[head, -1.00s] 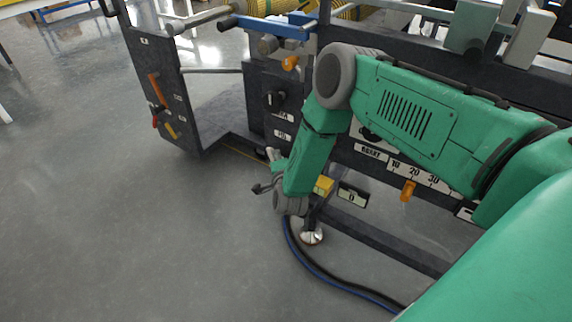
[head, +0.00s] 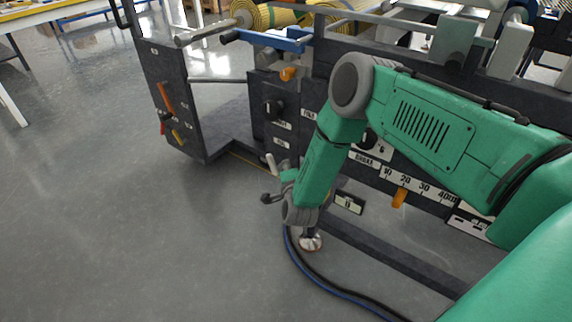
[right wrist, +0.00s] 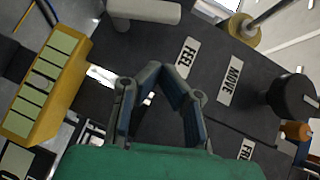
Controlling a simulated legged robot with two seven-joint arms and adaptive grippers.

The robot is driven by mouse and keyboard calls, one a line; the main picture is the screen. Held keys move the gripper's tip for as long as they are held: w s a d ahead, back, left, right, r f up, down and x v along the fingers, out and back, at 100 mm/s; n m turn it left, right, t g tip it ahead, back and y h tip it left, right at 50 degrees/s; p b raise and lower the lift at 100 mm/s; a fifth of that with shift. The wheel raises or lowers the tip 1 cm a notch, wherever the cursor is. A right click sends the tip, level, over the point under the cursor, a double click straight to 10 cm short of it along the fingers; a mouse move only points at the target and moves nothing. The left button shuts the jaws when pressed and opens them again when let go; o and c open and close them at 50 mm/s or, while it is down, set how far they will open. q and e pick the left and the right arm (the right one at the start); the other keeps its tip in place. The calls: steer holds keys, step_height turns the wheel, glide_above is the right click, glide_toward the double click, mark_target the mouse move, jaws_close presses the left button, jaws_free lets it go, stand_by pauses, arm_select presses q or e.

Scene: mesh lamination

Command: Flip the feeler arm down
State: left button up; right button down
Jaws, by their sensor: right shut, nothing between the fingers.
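A pale grey cylinder (right wrist: 145,10), which looks like the feeler arm, crosses the top of the right wrist view beside the FEEL label (right wrist: 187,58). A pale stub, probably the same part, stands up close to my right gripper in the head view (head: 271,163). My right gripper (right wrist: 155,68) is shut and empty, with its tips together below the cylinder in the wrist picture and apart from it there. In the head view my right gripper (head: 272,197) hangs low by the machine, partly hidden by my green forearm. My left gripper is not in view.
The dark machine panel carries a black knob (head: 272,107), an orange knob (head: 288,74) and a blue bar (head: 268,40). A yellow block (right wrist: 50,80) is left of my gripper in the wrist view. A hose (head: 325,286) lies below.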

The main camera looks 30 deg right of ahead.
steer(key=p+v, duration=0.2)
steer(key=v, duration=0.6)
steer(key=shift+a+r+p, duration=0.2)
steer(key=shift+p, duration=0.1)
steer(key=s+a+f+n+g+y+p, duration=0.1)
steer(key=s+a+n+g+y+p, duration=0.45)
steer(key=s+n, duration=0.5)
steer(key=s+r+n+g, duration=0.1)
steer(key=s+n+g, duration=0.1)
steer(key=s, duration=0.5)
steer(key=s+r+n+g+p, duration=0.1)
steer(key=s+r+n+g, duration=0.1)
steer(key=s+n, duration=0.3)
steer(key=s+r+n+g, duration=0.1)
steer(key=s+n+g, duration=0.2)
steer(key=s, duration=0.7)
steer(key=shift+s+d+r+g+y, duration=0.3)
steer(key=shift+s+g+y, duration=0.1)
steer(key=shift+g, duration=0.35)
